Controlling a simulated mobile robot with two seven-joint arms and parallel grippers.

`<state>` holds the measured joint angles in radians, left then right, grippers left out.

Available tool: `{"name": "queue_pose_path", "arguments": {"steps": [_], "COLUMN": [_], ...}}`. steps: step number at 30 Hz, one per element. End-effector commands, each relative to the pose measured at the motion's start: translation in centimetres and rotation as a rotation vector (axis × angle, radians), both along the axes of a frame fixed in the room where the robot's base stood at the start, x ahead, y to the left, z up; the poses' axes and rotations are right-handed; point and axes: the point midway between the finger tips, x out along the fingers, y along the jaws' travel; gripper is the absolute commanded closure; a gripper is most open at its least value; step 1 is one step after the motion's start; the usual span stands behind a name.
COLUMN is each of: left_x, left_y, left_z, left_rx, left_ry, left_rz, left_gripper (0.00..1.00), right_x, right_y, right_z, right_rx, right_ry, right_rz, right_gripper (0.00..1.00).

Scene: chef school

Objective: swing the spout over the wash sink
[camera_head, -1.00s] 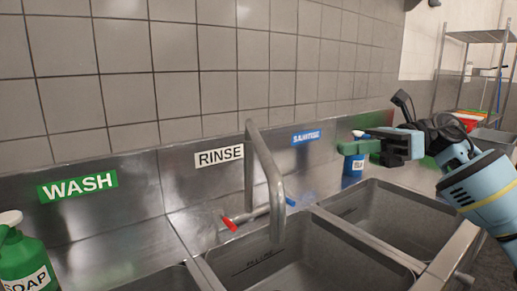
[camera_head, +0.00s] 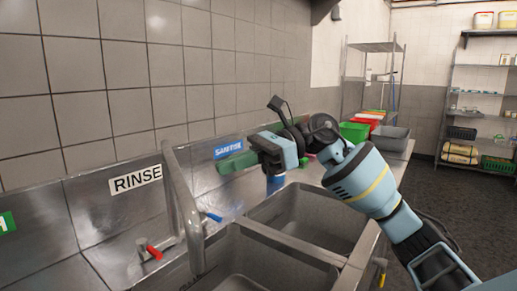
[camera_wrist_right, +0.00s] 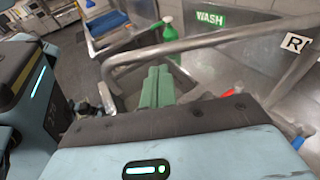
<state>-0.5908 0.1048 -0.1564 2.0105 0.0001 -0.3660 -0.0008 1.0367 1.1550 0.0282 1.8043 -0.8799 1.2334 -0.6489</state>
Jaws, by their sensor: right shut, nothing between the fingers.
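The metal spout (camera_head: 184,205) rises by the back panel beside the RINSE label (camera_head: 136,179) and bends forward, its end hanging over the middle rinse basin (camera_head: 262,262). My right gripper (camera_head: 232,163) has green fingers, shut and empty, to the right of the spout and apart from it in the head view. In the right wrist view the spout (camera_wrist_right: 200,40) crosses just past the shut fingertips (camera_wrist_right: 157,70); contact cannot be told there. The WASH label (camera_wrist_right: 210,17) shows behind it.
A red tap handle (camera_head: 154,252) and a blue one (camera_head: 211,216) flank the spout's base. The sanitize basin (camera_head: 325,222) lies under my right arm. Coloured bins (camera_head: 354,131) stand beyond.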

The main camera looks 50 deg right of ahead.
Motion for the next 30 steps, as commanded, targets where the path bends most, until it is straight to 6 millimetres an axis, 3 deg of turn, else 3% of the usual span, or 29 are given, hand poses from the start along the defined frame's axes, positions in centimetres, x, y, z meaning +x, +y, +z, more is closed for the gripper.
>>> {"name": "queue_pose_path", "arguments": {"steps": [3,10,30], "left_x": [0.4,0.4,0.8], "left_y": [0.0,0.2,0.3], "left_z": [1.0,1.7,1.9], "left_rx": [0.001,0.003,0.007], "left_ry": [-0.013,-0.017,-0.024], "left_rz": [0.001,0.0,-0.003], "left_gripper": [1.0,1.0,1.0], "right_x": [0.7,1.8,2.5], "right_y": [2.0,4.3,5.0], "right_z": [0.1,-0.6,-0.9], "right_rx": [0.002,0.002,0.003], "right_ry": [-0.006,-0.003,-0.002], "right_rz": [0.004,0.001,-0.003], "right_gripper": [1.0,1.0,1.0]}}
